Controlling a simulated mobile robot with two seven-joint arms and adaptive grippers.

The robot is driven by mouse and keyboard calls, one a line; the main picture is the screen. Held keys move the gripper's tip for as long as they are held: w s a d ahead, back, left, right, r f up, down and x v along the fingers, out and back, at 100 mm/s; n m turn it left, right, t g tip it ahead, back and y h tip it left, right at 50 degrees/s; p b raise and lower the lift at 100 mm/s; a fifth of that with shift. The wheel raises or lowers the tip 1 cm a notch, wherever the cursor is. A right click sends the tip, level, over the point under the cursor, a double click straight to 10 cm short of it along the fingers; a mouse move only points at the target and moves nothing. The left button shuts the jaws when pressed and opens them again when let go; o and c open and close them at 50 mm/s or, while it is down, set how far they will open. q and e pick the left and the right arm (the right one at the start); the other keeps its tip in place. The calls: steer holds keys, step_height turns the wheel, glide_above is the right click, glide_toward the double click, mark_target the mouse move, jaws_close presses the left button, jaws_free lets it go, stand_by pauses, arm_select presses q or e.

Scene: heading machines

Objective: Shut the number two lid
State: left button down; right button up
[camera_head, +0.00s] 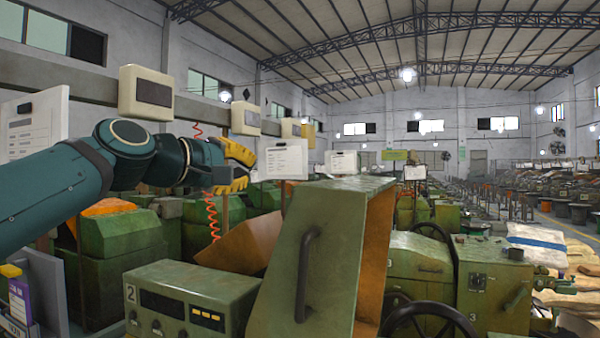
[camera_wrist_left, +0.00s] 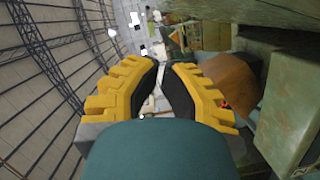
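A green lid (camera_head: 316,248) with a dark bar handle (camera_head: 306,275) stands raised and tilted, with its rusty orange inner side facing right. A green control box (camera_head: 185,301) marked 2 is just left of it. My left gripper (camera_head: 244,168) has yellow fingers and is above and left of the lid, apart from it. In the left wrist view the fingers (camera_wrist_left: 166,68) are parted with nothing between them. Green surfaces (camera_wrist_left: 290,100) fill the right of that view; I cannot tell which part is the lid. My right gripper is not in view.
A brown panel (camera_head: 245,243) slopes left of the lid. A green machine (camera_head: 494,285) marked 3 and dark handwheels (camera_head: 430,322) stand to the right. A red coiled cable (camera_head: 212,215) hangs below my left arm. Open air lies above the lid.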

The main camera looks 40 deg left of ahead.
arm_select(q)
steer(key=w+d, duration=0.1)
steer(key=w, duration=0.2)
steer(key=w+d+f, duration=0.1)
steer(key=w, duration=0.2)
steer(key=w+d+f, duration=0.1)
steer(key=w, duration=0.3)
steer(key=shift+w+f, duration=0.1)
steer(key=shift+f, duration=0.05)
steer(key=shift+w+d+f, duration=0.1)
steer(key=shift+w, duration=0.05)
steer(key=shift+d, duration=0.1)
